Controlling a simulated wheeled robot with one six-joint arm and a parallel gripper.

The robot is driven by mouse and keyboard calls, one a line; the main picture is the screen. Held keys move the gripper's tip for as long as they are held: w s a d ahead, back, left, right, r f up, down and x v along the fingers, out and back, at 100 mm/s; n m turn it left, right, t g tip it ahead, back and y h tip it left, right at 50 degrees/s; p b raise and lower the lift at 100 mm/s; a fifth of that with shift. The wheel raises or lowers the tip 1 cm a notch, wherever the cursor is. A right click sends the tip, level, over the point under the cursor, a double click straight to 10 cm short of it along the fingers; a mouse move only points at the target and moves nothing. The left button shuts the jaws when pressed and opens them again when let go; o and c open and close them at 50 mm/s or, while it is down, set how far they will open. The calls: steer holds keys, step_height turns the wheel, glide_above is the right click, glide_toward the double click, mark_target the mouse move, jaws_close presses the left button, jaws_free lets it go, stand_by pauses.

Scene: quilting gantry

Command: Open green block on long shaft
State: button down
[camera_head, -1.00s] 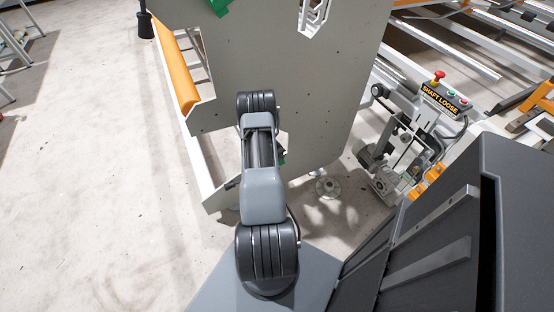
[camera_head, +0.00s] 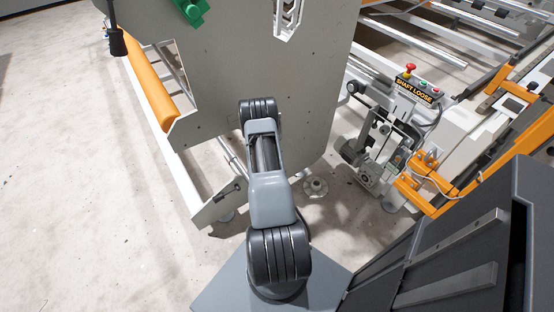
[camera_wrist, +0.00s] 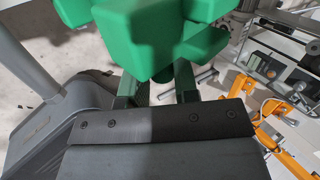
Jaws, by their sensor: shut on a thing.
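A green block (camera_wrist: 150,35) with rounded lobes fills the top of the wrist view, close to the camera. My gripper (camera_wrist: 157,80) is shut on it; its two fingers run up from the dark gripper body and their tips are partly hidden by the block. In the head view a green part (camera_head: 190,10) shows at the top edge, by the large grey side plate (camera_head: 240,60). I cannot tell if it is the same block. My gripper is hidden behind my arm in the head view. The long shaft cannot be made out clearly.
A control box labelled "SHAFT LOOSE" (camera_head: 415,90) with a red button stands to the right, above a grey mechanism (camera_head: 375,145). Orange brackets (camera_head: 425,180) and rails lie further right. An orange roller (camera_head: 150,90) is at left. The concrete floor (camera_head: 80,180) at left is clear.

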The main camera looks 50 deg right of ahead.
steer(key=shift+w+d+r, duration=0.15)
steer(key=shift+d+r, duration=0.15)
steer(key=c, duration=1.2)
jaws_free()
steer(key=o, duration=0.3)
steer(key=shift+a+f, duration=0.1)
steer(key=shift+f, duration=0.05)
steer(key=w+a+r+p, duration=0.1)
steer(key=w+a+r, duration=0.1)
steer(key=a, duration=1.1)
steer(key=shift+a+r, duration=0.15)
steer(key=shift+r, duration=0.2)
